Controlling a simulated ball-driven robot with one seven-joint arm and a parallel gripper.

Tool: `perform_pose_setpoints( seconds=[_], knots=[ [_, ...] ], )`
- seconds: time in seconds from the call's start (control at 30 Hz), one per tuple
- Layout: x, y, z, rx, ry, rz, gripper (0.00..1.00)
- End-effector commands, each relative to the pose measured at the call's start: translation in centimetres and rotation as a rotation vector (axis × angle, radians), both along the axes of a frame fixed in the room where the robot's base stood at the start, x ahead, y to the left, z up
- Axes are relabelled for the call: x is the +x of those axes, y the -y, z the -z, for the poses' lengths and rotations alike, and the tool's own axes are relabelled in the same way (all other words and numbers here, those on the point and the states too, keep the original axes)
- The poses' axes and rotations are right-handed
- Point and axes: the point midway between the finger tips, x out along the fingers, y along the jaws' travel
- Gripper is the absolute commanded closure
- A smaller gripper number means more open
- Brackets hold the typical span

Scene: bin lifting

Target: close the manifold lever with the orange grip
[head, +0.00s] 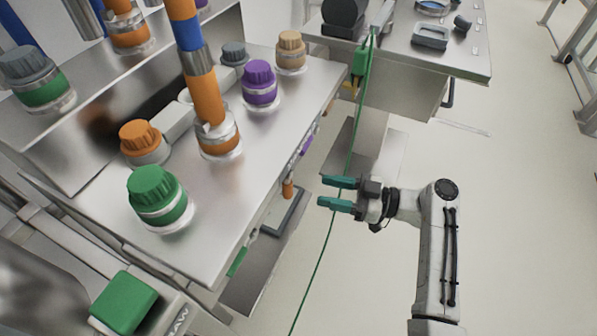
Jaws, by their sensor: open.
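The lever with the orange grip (288,188) hangs on the front side of the steel manifold table (225,250), just below its edge. The grip points downward and only a small part of the lever shows. My gripper (325,193) has two teal fingers and is open and empty. It reaches in from the right and points left at the orange grip, a short gap to its right in the picture. I cannot tell the depth of that gap.
A lever with a purple grip (306,139) and one with a green grip (237,262) sit along the same edge. A thin green hose (322,248) runs down past my fingers; I cannot tell if it touches them. Capped ports, including a green cap (154,190), stand on top.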

Motion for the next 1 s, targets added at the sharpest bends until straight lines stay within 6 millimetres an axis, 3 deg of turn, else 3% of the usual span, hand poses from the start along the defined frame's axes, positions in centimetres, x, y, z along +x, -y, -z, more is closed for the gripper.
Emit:
perform_pose_setpoints(
  seconds=[0.6,1.0],
  knots=[
    [1.3,-9.3,-0.1,-0.003,-0.001,-0.002,0.50],
    [1.5,-10.4,0.0,-0.003,-0.001,0.000,0.50]
  ],
)
